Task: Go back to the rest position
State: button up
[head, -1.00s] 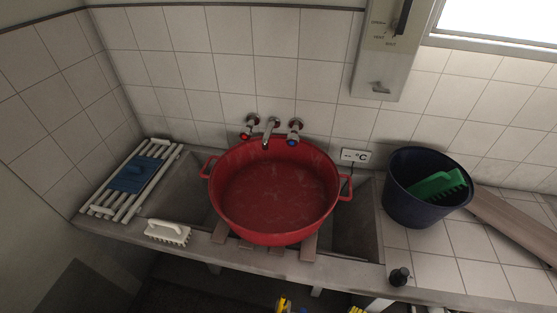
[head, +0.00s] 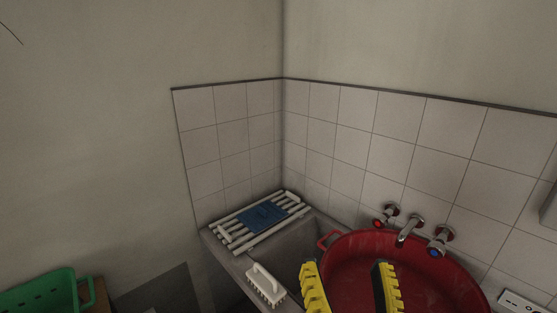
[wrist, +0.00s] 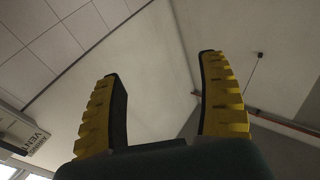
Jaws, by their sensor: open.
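My gripper (head: 347,287) shows at the bottom of the head view as two yellow fingers with dark inner pads. The fingers stand apart with nothing between them, in front of the red basin (head: 440,262). In the wrist view my gripper (wrist: 160,110) is also open and empty. It points up towards the ceiling and the top of the tiled wall. My wrist and the rest of the arm are below the head picture's edge.
A white brush (head: 264,285) lies on the concrete washtub's front ledge. A slatted white rack (head: 237,236) with a blue cloth (head: 262,216) is in the corner. A green basket (head: 40,293) is at lower left. Taps (head: 410,230) stand above the basin. The space above the washtub is clear.

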jog(key=s+a+r+n+t+p, duration=0.15)
jog(key=s+a+r+p, duration=0.25)
jog(key=r, duration=0.4)
notch_tip(320, 180, up, 34)
jog(key=p, duration=3.4)
jog(key=shift+d+y, duration=0.2)
jog(key=shift+y, duration=0.1)
jog(key=shift+r+t, duration=0.1)
jog(key=shift+t, duration=0.15)
